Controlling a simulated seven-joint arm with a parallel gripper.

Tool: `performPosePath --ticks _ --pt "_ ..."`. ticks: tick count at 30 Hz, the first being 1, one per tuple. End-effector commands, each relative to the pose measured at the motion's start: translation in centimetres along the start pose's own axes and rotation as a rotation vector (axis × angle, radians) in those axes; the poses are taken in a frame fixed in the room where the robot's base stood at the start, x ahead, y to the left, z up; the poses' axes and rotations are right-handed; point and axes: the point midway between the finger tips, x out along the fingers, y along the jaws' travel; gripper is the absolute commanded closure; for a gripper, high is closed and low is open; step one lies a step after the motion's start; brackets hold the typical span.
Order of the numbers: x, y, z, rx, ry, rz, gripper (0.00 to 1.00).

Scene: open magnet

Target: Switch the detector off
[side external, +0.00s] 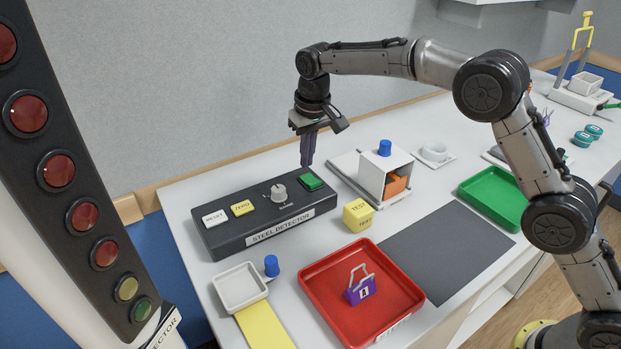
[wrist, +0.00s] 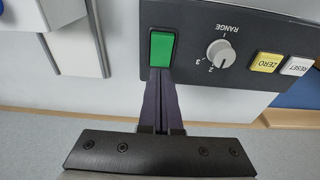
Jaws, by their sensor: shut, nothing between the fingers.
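The steel detector (side external: 265,222) is a dark box on the white table, labelled STEEL DETECTOR. It carries a white RESET button (side external: 215,217), a yellow ZERO button (side external: 243,207), a grey RANGE knob (side external: 278,193) and a green rocker switch (side external: 310,174) at its right end. In the wrist view the green switch (wrist: 162,49) is unlit-looking, and the knob (wrist: 220,53) sits to its right. My gripper (side external: 307,164) is shut and empty, pointing down just above the green switch. In the wrist view its fingertips (wrist: 160,70) overlap the switch's near edge; I cannot tell whether they touch.
A lamp column (side external: 75,190) with several red lamps stands at the left. A red tray (side external: 325,310) holds a purple padlock-like block (side external: 360,291). A yellow TEST cube (side external: 358,215) and a white box (side external: 372,175) with an orange block stand right of the detector.

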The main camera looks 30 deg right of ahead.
Motion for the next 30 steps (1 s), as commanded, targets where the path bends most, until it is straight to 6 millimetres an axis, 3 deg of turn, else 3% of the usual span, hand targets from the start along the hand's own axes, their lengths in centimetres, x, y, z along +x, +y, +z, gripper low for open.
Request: performPosePath --ticks 15,28,30 --pt "-3.7 0.0 -0.6 0.0 0.001 0.0 1.0" --pt "-4.2 0.1 -0.7 0.002 0.001 0.0 1.0" --pt "-5.0 0.5 -0.8 0.008 0.015 -0.002 1.0"
